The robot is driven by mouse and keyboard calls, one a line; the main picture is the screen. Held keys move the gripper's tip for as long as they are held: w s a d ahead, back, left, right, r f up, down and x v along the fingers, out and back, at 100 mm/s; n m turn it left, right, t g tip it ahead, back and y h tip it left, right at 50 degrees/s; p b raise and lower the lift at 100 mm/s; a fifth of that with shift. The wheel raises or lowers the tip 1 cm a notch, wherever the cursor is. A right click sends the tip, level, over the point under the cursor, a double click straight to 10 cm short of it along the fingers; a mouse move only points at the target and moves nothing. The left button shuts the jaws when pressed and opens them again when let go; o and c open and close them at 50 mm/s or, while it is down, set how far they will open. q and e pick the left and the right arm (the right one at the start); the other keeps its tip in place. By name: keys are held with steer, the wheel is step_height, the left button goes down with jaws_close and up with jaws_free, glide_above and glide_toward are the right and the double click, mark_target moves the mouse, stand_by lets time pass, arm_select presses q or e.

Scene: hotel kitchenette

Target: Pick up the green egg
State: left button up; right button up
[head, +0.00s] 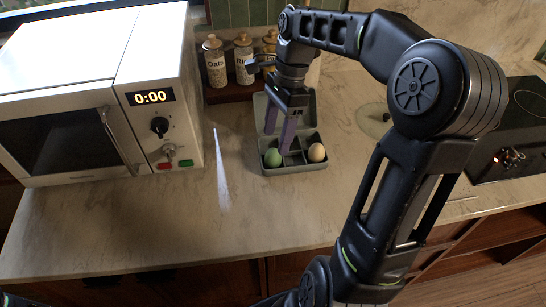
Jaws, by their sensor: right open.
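The green egg (272,157) sits in the front left compartment of an open grey-green egg box (296,170) on the counter. A beige egg (317,152) sits in the front right compartment. My right gripper (279,141) points down over the box with its two purple-grey fingers apart and nothing visible between them. Its fingertips are close to the green egg, slightly behind it; I cannot tell whether they touch it. The gripper hides part of the box's back compartments and lid. My left gripper is not in view.
A white microwave (165,75) stands on the counter left of the box. Labelled jars (215,62) stand on a dark wooden stand behind it. A round translucent disc (374,120) and a dark hob (520,140) lie to the right. The counter in front of the box is clear.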

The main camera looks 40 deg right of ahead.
mark_target(273, 158)
steer(key=x, duration=0.4)
steer(key=shift+a+f+p, duration=0.1)
steer(key=shift+p, duration=0.25)
steer(key=c, duration=0.9)
